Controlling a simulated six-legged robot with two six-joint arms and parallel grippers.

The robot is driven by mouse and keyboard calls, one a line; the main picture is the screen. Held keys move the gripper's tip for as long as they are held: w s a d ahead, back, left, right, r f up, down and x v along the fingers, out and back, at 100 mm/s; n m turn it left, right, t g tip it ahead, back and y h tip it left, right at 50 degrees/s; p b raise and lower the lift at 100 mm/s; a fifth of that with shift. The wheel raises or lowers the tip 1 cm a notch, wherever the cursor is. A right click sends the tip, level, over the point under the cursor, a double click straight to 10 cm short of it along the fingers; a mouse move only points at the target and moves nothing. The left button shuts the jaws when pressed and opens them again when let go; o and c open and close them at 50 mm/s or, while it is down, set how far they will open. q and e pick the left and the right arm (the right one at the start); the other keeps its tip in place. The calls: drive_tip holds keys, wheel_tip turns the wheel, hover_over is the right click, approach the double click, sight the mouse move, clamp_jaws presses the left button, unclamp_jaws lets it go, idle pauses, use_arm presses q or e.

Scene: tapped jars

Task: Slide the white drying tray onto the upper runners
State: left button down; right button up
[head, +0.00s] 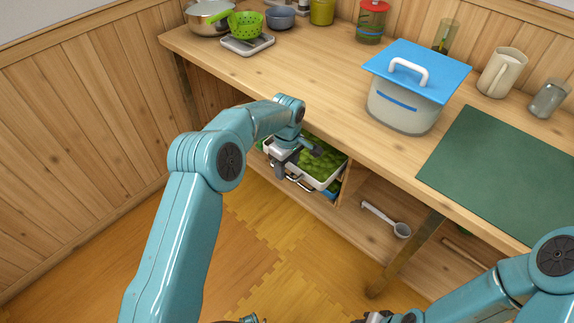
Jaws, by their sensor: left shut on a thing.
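The white drying tray (333,180) holds green leafy stuff and sits partly out of a wooden rack under the counter, slightly tilted in the picture. My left gripper (297,170) is at the tray's front edge, by a metal handle, and is shut on the tray. The gripper and wrist hide part of the tray's near left side. The upper runners are hidden by the counter and my arm. My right gripper (374,318) is at the bottom edge, partly cut off, far from the tray; its jaws do not show clearly.
A blue-lidded container (404,108), a green mat (505,172) and a beige pitcher (501,73) stand on the counter (315,75). A green colander (246,25) sits at the far left. A white ladle (386,219) lies on the low shelf. The floor in front is clear.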

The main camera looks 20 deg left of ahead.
use_arm(q)
drive_tip(key=shift+c, duration=2.1)
unclamp_jaws()
drive_tip(key=o, duration=0.4)
drive_tip(key=shift+f, duration=0.1)
drive_tip(key=shift+r+p, duration=2.35)
drive_tip(key=shift+r, duration=1.2)
